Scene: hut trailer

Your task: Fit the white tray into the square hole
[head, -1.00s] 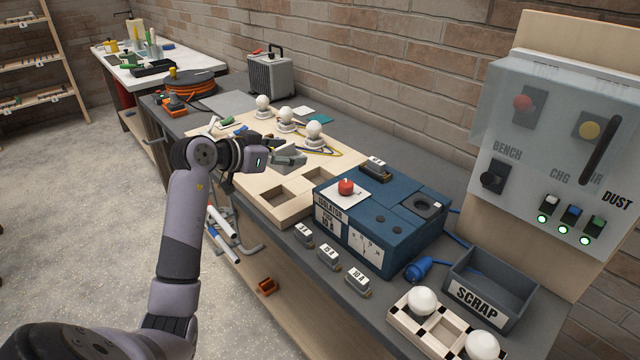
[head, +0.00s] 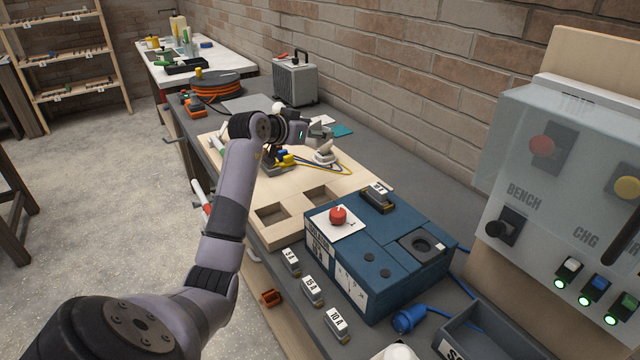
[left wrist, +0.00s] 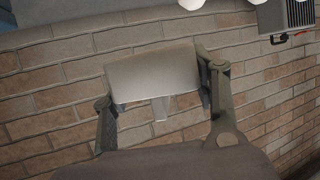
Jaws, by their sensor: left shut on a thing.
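My left gripper (head: 316,134) is shut on a flat, pale rectangular piece, apparently the white tray (left wrist: 152,76). In the left wrist view the tray sits between the two fingers, with a small pale tab below it. In the head view the gripper hides most of it. Two square holes show in the board's near part: a left one (head: 272,215) and a right one (head: 320,194). Both look empty. My right gripper is not in view.
A blue isolator box (head: 375,250) with a red knob (head: 338,214) stands right of the holes. Small grey blocks (head: 312,291) line its front. A white lamp (head: 325,152) and yellow and blue wires lie below the gripper. A brick wall runs behind the bench.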

